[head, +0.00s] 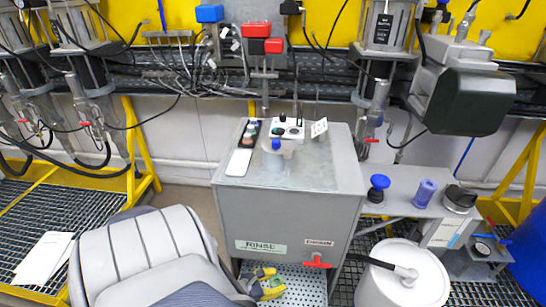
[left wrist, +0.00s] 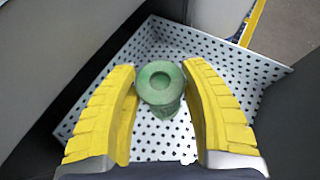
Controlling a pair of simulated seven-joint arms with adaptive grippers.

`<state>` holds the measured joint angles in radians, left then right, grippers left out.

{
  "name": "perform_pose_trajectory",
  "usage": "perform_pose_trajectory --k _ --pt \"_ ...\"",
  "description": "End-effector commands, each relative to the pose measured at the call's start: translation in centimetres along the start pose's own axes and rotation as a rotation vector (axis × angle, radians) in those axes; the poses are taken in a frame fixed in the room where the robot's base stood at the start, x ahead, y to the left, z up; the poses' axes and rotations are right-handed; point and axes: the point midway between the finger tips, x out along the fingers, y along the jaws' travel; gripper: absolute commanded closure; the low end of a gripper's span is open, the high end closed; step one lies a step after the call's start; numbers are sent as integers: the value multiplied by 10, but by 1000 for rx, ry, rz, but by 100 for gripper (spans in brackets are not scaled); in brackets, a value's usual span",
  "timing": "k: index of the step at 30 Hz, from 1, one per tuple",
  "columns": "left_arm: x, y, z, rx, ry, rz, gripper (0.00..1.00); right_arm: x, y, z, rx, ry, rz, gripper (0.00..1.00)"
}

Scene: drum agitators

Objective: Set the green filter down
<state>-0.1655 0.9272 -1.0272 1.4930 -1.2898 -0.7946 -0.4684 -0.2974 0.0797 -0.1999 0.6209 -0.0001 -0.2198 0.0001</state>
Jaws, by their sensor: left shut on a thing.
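The green filter (left wrist: 160,85) is a round green piece with a hollow in its top. In the left wrist view it sits between the two yellow fingers of my left gripper (left wrist: 163,100), which is shut on it. In the head view my left gripper (head: 270,284) is low, in front of the grey cabinet, over the perforated white tray (head: 305,282). The left wrist view shows the tray (left wrist: 215,57) around and beneath the filter. I cannot tell whether the filter's base touches the tray. My right gripper is not in view.
The grey rinse cabinet (head: 330,175) stands just behind the tray, with a red-handled tap (head: 317,262) on its front. A white drum (head: 400,280) is to the right. A side shelf holds a blue knob-topped item (head: 378,187) and a purple cylinder (head: 425,192).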

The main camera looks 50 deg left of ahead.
Motion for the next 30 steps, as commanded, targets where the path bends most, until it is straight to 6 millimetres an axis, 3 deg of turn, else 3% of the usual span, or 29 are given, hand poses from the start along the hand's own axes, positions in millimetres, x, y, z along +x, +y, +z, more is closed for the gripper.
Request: perform_pose_trajectory --k 5,15,30 --pt "4 1 -9 10 -1 -14 83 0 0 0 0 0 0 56" --pt "25 1 -47 11 -1 -16 83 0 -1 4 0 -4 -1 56" --pt "40 1 -74 11 -2 -16 83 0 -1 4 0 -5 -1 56"
